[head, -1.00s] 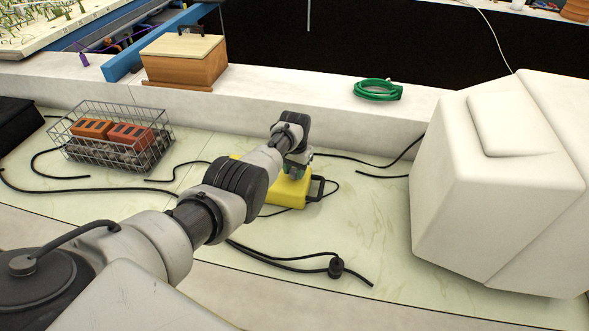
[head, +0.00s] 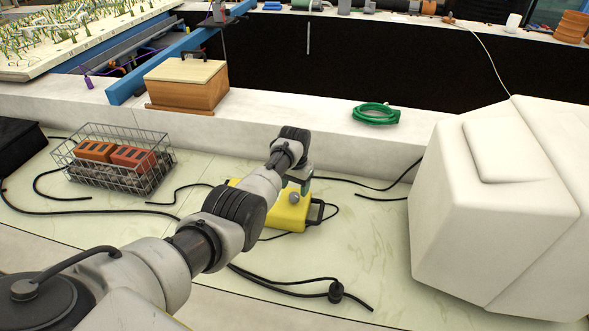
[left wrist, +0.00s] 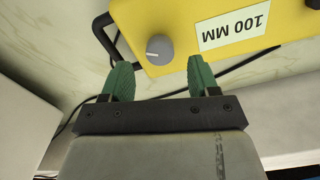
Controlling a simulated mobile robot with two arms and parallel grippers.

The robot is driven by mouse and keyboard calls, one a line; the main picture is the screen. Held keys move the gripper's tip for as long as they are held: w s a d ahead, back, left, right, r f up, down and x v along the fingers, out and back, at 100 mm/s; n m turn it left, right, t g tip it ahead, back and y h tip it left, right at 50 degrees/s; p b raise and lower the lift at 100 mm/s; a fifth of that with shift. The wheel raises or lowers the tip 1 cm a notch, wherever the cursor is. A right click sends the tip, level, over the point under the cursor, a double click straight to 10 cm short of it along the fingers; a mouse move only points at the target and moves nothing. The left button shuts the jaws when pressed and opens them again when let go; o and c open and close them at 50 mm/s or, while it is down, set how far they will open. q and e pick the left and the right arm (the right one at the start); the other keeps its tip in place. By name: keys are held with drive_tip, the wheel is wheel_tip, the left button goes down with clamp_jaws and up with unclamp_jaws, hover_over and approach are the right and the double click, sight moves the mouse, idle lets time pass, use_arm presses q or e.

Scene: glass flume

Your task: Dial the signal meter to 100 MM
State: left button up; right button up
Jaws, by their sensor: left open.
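The signal meter is a yellow box (head: 284,216) with a dark handle, lying on the pale bench top in the head view. Its grey knob (head: 294,198) shows just below my left gripper (head: 302,183). In the left wrist view the yellow face (left wrist: 185,22), the round knob (left wrist: 159,48) and a white label (left wrist: 232,30) reading 100 MM upside down are visible. My left gripper (left wrist: 160,78) is open, its two green fingertips apart and empty, with the knob beyond the gap between them. A small light mark shows on the knob's lower left. My right gripper is not in view.
A wire basket (head: 75,172) with orange bricks stands left, and a wooden box (head: 187,84) sits on the ledge behind. A coiled green hose (head: 376,114) lies on the ledge. A large white block (head: 480,215) stands right. Black cables (head: 290,288) cross the bench.

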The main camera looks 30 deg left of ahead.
sight(295, 195)
use_arm(q)
wheel_tip(295, 195, up, 7)
drive_tip(key=shift+r, duration=0.2)
idle(0.6)
